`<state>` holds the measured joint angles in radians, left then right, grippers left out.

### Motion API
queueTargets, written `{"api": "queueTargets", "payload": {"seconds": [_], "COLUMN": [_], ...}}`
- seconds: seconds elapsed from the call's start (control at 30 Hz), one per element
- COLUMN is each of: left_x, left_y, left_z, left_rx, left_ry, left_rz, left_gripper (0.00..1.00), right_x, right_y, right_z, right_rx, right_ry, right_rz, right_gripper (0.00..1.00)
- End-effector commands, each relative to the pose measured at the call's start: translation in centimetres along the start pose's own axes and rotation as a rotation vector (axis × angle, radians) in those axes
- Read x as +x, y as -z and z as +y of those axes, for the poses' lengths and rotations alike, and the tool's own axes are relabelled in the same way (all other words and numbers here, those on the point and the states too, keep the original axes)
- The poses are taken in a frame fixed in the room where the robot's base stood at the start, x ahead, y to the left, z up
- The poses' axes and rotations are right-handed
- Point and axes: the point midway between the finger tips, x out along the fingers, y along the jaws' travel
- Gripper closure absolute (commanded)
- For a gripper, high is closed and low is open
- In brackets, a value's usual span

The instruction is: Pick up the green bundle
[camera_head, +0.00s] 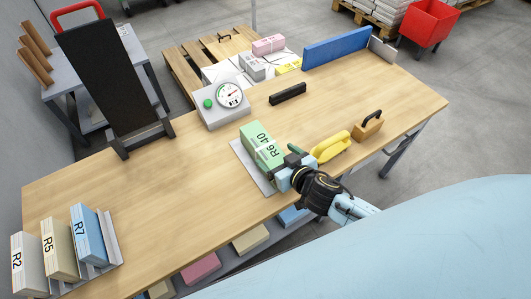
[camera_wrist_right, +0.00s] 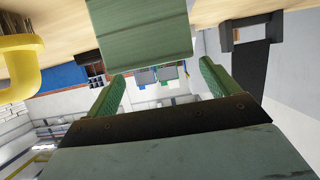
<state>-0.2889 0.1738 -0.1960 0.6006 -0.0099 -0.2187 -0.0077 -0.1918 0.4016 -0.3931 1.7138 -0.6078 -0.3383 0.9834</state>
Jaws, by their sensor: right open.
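The green bundle (camera_head: 263,146), marked R6 40 with a pale strap, lies on a grey plate (camera_head: 246,165) near the front edge of the wooden table. My right gripper (camera_head: 288,164) is at the bundle's near right end, with its arm coming in from the right. In the right wrist view the green bundle (camera_wrist_right: 140,35) shows at the top centre, ahead of the two green fingers (camera_wrist_right: 158,85). The fingers stand apart with a gap between them. In the head view I cannot tell whether they touch the bundle. My left gripper is not in view.
A yellow-handled tool (camera_head: 331,146) and a wooden block with a black handle (camera_head: 368,125) stand right of my gripper. A dial scale (camera_head: 223,104) is behind the bundle. Bundles R2, R5 and R7 (camera_head: 88,237) stand at the table's left end. The table's middle left is clear.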

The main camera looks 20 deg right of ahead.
Motion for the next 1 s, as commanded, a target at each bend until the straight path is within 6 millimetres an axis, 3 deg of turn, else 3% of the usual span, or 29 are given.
{"api": "queueTargets", "payload": {"seconds": [0.1, 0.2, 0.3, 0.63, 1.0], "left_x": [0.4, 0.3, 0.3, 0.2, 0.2], "left_y": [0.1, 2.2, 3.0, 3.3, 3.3], "left_z": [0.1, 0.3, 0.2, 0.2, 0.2], "left_rx": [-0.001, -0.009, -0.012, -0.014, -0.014], "left_ry": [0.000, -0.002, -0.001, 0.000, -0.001], "left_rz": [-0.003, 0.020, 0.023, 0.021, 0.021], "left_gripper": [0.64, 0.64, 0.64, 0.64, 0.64], "right_x": [1.6, 3.0, 4.2, 4.8, 4.7], "right_y": [0.3, 0.4, 0.3, 0.4, 0.4], "right_z": [0.1, 0.1, 0.1, 0.0, 0.0], "right_rx": [-0.004, -0.004, -0.003, -0.001, -0.001], "right_ry": [-0.002, -0.002, -0.001, -0.001, -0.001], "right_rz": [0.003, 0.003, 0.001, 0.000, 0.000], "right_gripper": [0.13, 0.13, 0.13, 0.13, 0.60]}}
